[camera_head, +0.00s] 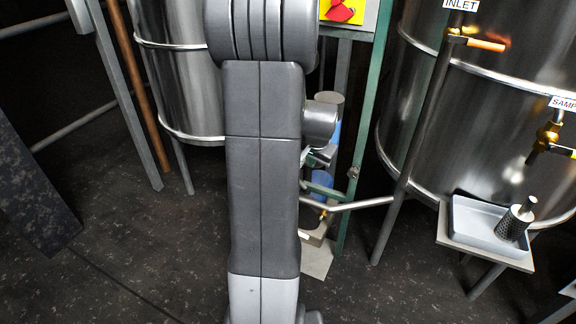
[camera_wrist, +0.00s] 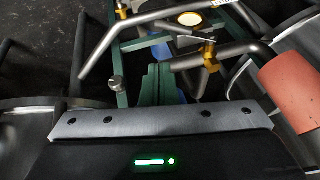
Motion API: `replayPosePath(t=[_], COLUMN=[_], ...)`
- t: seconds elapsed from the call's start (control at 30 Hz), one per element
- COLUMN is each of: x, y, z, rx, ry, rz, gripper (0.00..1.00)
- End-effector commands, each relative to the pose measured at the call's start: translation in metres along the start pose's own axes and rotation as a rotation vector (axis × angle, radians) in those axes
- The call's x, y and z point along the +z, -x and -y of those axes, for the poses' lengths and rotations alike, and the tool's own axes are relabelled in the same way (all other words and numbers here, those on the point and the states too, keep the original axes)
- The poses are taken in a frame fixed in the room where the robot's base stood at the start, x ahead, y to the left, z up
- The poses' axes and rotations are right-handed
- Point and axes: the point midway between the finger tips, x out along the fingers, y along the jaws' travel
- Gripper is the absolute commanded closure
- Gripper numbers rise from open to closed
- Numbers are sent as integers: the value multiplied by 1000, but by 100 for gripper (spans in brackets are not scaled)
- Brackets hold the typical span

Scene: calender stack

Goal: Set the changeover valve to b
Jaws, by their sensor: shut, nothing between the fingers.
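My gripper (camera_wrist: 162,72) shows in the wrist view as dark green fingers that are closed together with nothing between them. The fingertips appear short of the pipes. In the head view my arm hides much of this area; a bent pipe (camera_head: 350,205) shows beside a green frame.
An orange cylinder (camera_wrist: 290,90) is close on the right in the wrist view. In the head view, an orange-handled inlet valve (camera_head: 486,44) and a brass sample tap (camera_head: 548,135) sit by the right steel tank (camera_head: 500,90). A tray (camera_head: 470,222) stands below.

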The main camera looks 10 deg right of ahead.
Motion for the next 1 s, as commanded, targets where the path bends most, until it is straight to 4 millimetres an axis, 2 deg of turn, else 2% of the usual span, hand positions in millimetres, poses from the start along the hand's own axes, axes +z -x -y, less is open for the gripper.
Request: replayPosePath(t=[0.17,0.6,0.7,0.83,1.0], x=[1,2,5,7,7], y=[-21,-104,-117,-129,-135], z=[-1,-1,8,14,17], rx=[2,2,1,1,0], ry=[3,1,2,2,1], rz=[2,5,4,3,1], gripper=[100,100,100,100,100])
